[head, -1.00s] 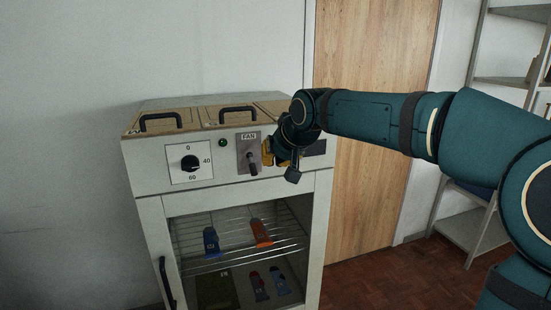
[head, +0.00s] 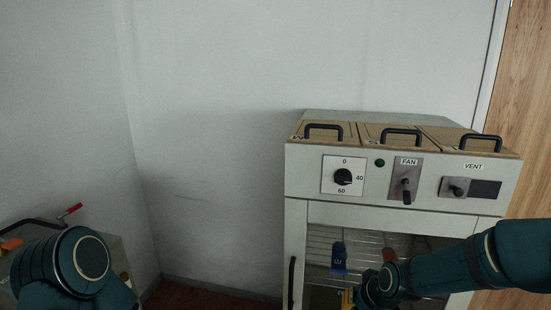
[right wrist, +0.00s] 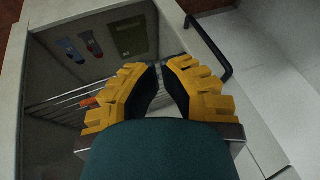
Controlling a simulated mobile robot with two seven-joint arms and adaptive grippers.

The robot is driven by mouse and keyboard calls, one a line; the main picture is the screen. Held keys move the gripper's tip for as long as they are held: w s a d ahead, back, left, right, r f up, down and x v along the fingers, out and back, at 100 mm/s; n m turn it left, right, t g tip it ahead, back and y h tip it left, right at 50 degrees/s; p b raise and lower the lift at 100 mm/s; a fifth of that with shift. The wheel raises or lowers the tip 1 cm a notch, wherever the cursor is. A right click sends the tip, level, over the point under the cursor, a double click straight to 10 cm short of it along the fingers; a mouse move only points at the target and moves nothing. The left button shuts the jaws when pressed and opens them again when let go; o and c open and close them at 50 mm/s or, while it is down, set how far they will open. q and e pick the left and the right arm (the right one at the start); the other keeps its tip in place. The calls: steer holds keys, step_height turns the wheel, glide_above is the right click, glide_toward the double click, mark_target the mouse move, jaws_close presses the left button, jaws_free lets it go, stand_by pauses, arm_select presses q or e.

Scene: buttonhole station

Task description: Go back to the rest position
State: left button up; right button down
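My right arm comes in from the lower right in the head view, with its gripper low in front of the cabinet's glass door; a yellow part of it (head: 347,298) shows at the bottom edge. In the right wrist view the right gripper (right wrist: 160,70) has its two yellow fingers apart with a narrow gap and nothing between them. My left arm shows at the lower left of the head view; its gripper cannot be made out. The white cabinet (head: 294,225) has a dial (head: 343,177), a FAN lever (head: 406,190) pointing down and a VENT knob (head: 457,188) at the left of its dark slot.
Three lids with black handles (head: 401,133) top the cabinet. A blue tag (head: 338,258) shows on the rack inside. A black door handle (right wrist: 210,50) stands out near the right gripper. A box with a red-tipped lever (head: 70,211) is at left. Bare wall lies between.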

steer(key=s+a+f+g, duration=0.1)
steer(key=s+a+f, duration=0.3)
steer(key=s+f, duration=0.5)
steer(key=s+a+f+g+y, duration=0.1)
steer(key=s+a+f, duration=0.4)
steer(key=s+f, duration=0.5)
steer(key=shift+s+a+f+g, duration=0.2)
steer(key=shift+s+f+g, duration=0.05)
steer(key=shift+s+g, duration=0.55)
